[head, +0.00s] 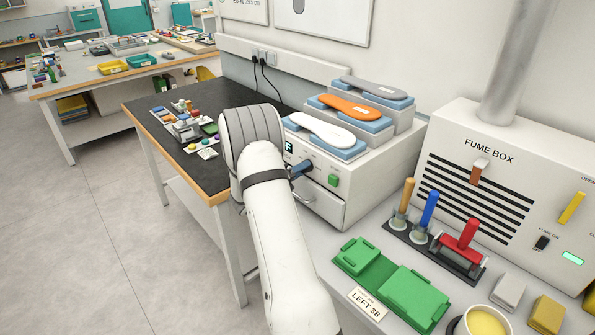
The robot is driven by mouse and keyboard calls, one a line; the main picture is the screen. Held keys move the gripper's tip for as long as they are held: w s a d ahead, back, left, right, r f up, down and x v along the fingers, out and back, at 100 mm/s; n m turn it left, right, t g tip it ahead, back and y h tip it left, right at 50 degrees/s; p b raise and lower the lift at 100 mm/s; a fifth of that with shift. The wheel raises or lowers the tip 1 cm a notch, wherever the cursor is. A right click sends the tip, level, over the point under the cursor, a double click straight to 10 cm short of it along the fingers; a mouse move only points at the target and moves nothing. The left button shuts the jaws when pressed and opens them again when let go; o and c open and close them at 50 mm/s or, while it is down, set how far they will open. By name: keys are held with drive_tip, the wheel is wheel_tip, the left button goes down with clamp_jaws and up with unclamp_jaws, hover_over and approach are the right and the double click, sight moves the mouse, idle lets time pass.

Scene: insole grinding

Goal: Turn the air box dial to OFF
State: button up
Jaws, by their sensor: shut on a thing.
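The air box (330,205) is a white cabinet in the middle of the head view, with a green button (333,181) on its front. A small dark display (289,147) at the front's left end shows a letter like F; the rest is hidden by my arm. My gripper (299,170) is mostly hidden behind my white arm; only a dark blue end shows against the box front. It is shut on the dial there, which is largely covered, so its pointer cannot be read.
Insoles on blue blocks (348,150) stand in steps on the air box. To the right are the fume box (480,185), upright handled tools (428,210) and a green LEFT 38 tray (375,268). A black-topped bench (150,105) stands behind left; the floor at left is clear.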

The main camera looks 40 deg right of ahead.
drive_tip(key=shift+d+r, duration=0.15)
drive_tip(key=shift+r, duration=0.05)
drive_tip(key=o, duration=0.8)
drive_tip(key=shift+d+f, duration=0.1)
drive_tip(key=shift+d, duration=0.05)
drive_tip(key=shift+o, duration=1)
drive_tip(key=shift+f, duration=0.1)
drive_tip(key=a+b, duration=0.2)
drive_tip(key=a, duration=0.6)
drive_tip(key=shift+s, duration=0.3)
